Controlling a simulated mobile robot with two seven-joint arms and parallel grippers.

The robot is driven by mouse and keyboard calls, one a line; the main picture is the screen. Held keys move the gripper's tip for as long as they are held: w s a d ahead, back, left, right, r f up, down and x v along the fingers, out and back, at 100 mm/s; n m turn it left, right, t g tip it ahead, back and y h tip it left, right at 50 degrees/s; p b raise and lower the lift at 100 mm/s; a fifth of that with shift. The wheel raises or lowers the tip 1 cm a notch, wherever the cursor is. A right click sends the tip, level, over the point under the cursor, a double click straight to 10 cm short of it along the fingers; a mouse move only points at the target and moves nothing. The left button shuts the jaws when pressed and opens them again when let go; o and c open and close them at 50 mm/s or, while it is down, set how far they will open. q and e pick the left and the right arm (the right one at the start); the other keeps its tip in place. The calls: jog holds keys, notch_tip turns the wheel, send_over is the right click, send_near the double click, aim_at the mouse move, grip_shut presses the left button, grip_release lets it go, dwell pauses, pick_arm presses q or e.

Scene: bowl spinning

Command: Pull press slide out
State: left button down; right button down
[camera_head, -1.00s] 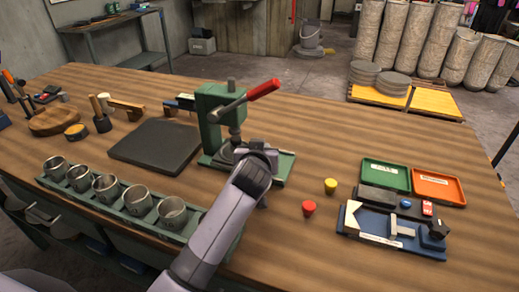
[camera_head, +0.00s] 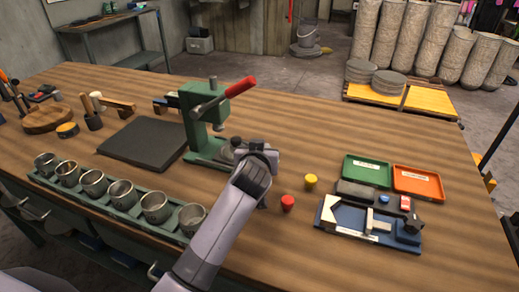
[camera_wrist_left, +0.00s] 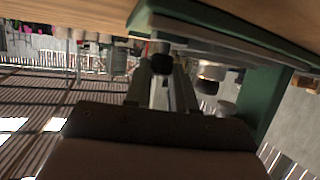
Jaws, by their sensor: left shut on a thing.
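The green press (camera_head: 205,112) with a red-handled lever (camera_head: 236,87) stands mid-table. Its slide (camera_head: 228,153) shows partly at the right of the press base; my gripper and wrist hide the rest. My left gripper (camera_head: 262,157) is at the right end of the press, its fingertips mostly hidden by the wrist. In the left wrist view my left gripper (camera_wrist_left: 163,85) is shut on a dark knob (camera_wrist_left: 162,61) at the slide's end. The green press base (camera_wrist_left: 222,25) runs just past it. My right gripper is not in view.
A rack of several metal cups (camera_head: 122,193) lies in front left, a dark mat (camera_head: 145,143) behind it. Right of my gripper are a red cap (camera_head: 288,203), a yellow cap (camera_head: 311,181), a blue fixture (camera_head: 365,225), a green tray (camera_head: 367,170) and an orange tray (camera_head: 418,183).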

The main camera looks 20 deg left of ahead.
pick_arm(q)
jog(key=shift+d+r, duration=0.1)
jog(key=shift+d, duration=0.05)
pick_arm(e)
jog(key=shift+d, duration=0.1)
pick_arm(q)
jog(key=c, duration=0.9)
grip_release()
jog(key=shift+c, duration=0.2)
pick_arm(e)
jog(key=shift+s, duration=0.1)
